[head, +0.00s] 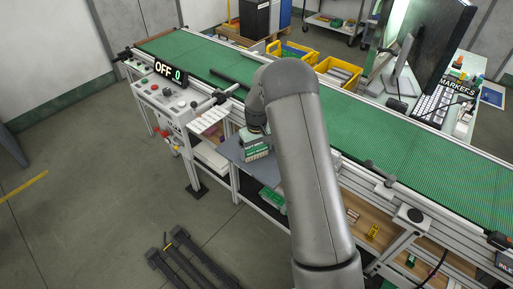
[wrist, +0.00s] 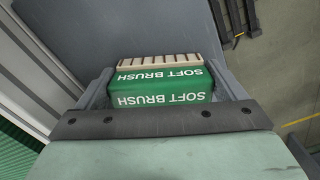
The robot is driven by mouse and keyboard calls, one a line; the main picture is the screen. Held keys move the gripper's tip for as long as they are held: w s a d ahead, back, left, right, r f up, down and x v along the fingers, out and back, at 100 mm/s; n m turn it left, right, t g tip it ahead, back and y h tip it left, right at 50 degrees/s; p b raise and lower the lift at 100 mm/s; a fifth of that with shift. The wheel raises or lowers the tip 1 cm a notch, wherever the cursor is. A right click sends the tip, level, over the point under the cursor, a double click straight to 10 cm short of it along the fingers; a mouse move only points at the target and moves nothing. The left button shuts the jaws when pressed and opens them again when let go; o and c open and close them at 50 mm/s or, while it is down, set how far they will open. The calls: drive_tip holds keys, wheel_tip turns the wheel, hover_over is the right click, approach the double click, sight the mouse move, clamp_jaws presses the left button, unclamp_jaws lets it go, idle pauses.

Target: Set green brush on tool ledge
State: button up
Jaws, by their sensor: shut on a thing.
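The green brush (wrist: 160,88), lettered "SOFT BRUSH" with a pale row of bristles, sits between the two fingers of my gripper (wrist: 163,92) in the wrist view. The fingers press on its left and right sides. In the head view the green brush (head: 257,153) shows below my gripper (head: 254,137), over the grey-blue tool ledge (head: 231,151) at the near side of the conveyor. The ledge (wrist: 130,30) also shows as a flat grey surface behind the brush in the wrist view. I cannot tell whether the brush touches it. My arm hides the ledge's right part.
The green conveyor (head: 420,165) runs behind the ledge. A control box (head: 165,100) with an "OFF 0" sign stands at left. A lower shelf holds green boxes (head: 272,200). Dark rails (head: 185,258) lie on the floor. A monitor (head: 440,45) stands at the far right.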

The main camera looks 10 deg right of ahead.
sight(256, 146)
drive_tip(key=o, duration=0.6)
wheel_tip(256, 146, up, 12)
drive_tip(key=b, duration=0.2)
drive_tip(key=s+r+m, duration=0.1)
drive_tip(key=s+r, duration=0.3)
drive_tip(key=s, duration=0.4)
drive_tip(key=s+r, duration=0.4)
drive_tip(key=s, duration=0.4)
drive_tip(key=shift+m+t, duration=0.3)
drive_tip(key=shift+m, duration=0.6)
drive_tip(key=s, duration=0.7)
drive_tip(key=s+f, duration=0.1)
drive_tip(key=s, duration=1.2)
drive_tip(key=shift+s+a+f, duration=0.2)
drive_tip(key=shift+s+f, duration=0.05)
drive_tip(key=shift+s, duration=0.15)
